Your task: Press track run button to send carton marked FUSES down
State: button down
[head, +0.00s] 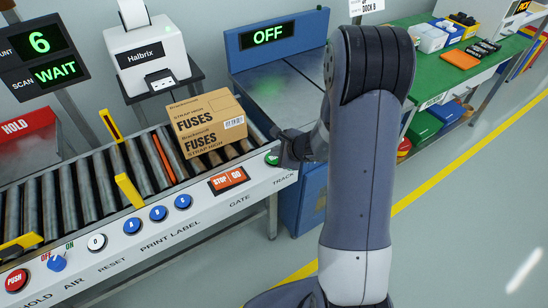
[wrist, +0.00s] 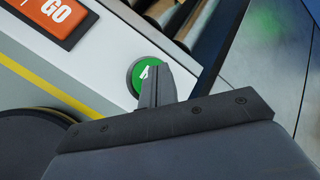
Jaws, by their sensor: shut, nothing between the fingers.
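The green track button (head: 272,158) is at the right end of the white control panel, above the word TRACK. My gripper (head: 284,150) is shut and empty right at this button. In the wrist view the shut fingertips (wrist: 154,72) overlap the right part of the green button (wrist: 136,76) and hide some of it. I cannot tell whether they touch it. The brown carton marked FUSES (head: 207,124) sits on the rollers near their right end. The blue-framed display (head: 267,35) beyond the rollers reads OFF.
The orange STOP/GO switch (head: 228,180) is left of the green button; it also shows in the wrist view (wrist: 52,16). Several blue buttons and a red PUSH button (head: 16,280) line the panel. A Halbrix printer (head: 147,55) stands behind the rollers. A green bench (head: 455,68) is at right.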

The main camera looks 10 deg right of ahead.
jog(key=shift+f+b, duration=0.5)
jog(key=shift+b, duration=0.2)
dwell(0.6)
jog(key=shift+r, duration=0.15)
jog(key=shift+r+p, duration=0.6)
jog(key=shift+r, duration=0.2)
jog(key=shift+r+p, duration=1.85)
jog(key=shift+r, duration=0.65)
